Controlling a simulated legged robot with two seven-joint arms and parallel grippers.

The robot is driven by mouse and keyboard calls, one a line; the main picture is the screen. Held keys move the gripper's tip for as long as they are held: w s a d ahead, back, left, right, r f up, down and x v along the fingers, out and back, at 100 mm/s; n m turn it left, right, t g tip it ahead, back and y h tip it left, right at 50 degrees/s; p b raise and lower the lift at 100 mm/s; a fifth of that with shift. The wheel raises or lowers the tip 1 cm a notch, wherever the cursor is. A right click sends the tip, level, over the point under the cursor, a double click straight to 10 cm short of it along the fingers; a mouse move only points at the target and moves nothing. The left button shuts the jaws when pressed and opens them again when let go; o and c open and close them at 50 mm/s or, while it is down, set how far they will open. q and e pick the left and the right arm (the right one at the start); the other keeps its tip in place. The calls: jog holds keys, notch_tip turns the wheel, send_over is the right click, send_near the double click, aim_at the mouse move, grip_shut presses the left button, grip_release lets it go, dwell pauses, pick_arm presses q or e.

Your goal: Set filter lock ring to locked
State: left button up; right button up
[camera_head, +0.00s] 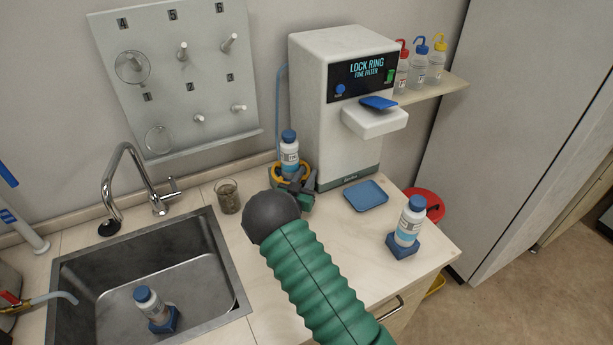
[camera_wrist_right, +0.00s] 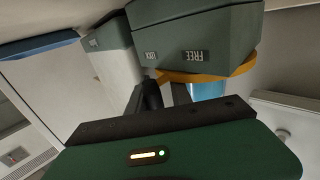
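The yellow lock ring (camera_head: 277,170) sits low around a white, blue-capped bottle (camera_head: 289,155) by the machine. In the right wrist view, a yellow band (camera_wrist_right: 205,77) runs along the edge of a dark housing (camera_wrist_right: 195,35) marked LOCK and FREE. I cannot make out a pointer against these marks. My right gripper (camera_head: 293,182) is at the ring's front side, partly hidden by my arm. In the wrist view its dark fingers (camera_wrist_right: 163,94) reach toward the housing and band. Contact and grip are unclear. My left gripper is not in view.
The white machine (camera_head: 333,120) displays LOCK RING, FINE FILTER. A glass beaker (camera_head: 228,197) stands left of my right gripper. A blue tray (camera_head: 366,195) and a bottle on a blue base (camera_head: 408,225) are to the right. The sink (camera_head: 205,285) holds another bottle (camera_head: 153,306).

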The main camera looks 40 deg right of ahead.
jog(key=shift+s, duration=0.15)
jog(key=b+v, duration=0.1)
jog(key=v, duration=1.5)
jog(key=shift+a+b, duration=0.35)
jog(key=shift+a, duration=0.05)
jog(key=shift+s, duration=0.15)
